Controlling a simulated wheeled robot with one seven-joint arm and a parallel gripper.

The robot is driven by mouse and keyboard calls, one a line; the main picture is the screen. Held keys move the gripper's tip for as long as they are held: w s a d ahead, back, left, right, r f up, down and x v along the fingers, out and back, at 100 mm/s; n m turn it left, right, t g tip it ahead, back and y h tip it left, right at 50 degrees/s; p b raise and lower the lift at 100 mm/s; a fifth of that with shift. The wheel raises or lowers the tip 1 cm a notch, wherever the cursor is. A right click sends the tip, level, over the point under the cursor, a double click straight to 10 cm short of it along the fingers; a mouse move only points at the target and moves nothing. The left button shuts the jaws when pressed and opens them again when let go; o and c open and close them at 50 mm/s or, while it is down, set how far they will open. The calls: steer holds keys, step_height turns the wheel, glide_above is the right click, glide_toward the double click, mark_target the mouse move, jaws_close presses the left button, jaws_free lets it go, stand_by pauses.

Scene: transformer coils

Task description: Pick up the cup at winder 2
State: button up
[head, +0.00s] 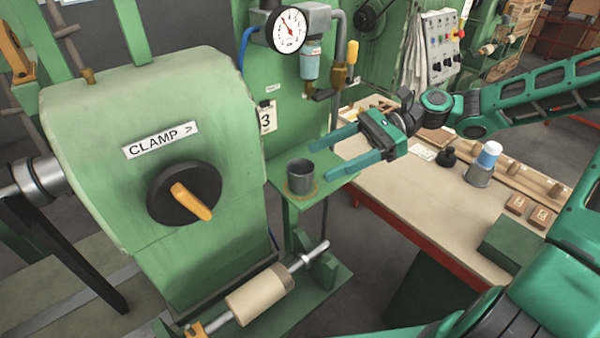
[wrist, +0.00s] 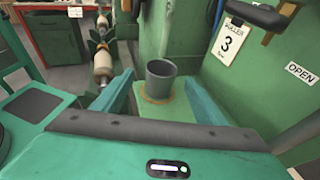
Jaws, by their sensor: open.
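A dark grey cup (head: 300,178) stands upright on a small green shelf (head: 330,173) fixed to the green machine, with an orange-brown ring around its base. The cup also shows in the wrist view (wrist: 161,82). My gripper (head: 314,160) is open and empty, coming in from the right, with its green fingertips close to the cup. In the wrist view the cup appears between the two fingers (wrist: 160,76), toward their tips; I cannot tell whether either finger touches it. The tag (wrist: 230,42) beside the shelf reads 3; I see no 2.
The machine housing (head: 110,110) with a CLAMP knob (head: 185,193) stands left of the shelf. A pressure gauge (head: 287,28) hangs above. A shaft with a pale roll (head: 260,293) lies below.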

mark_target(312, 167)
steer(key=shift+f+x, duration=0.2)
steer(key=shift+x, duration=3.4)
steer(key=shift+w+f, duration=0.15)
steer(key=shift+f, duration=0.05)
steer(key=c, duration=1.1)
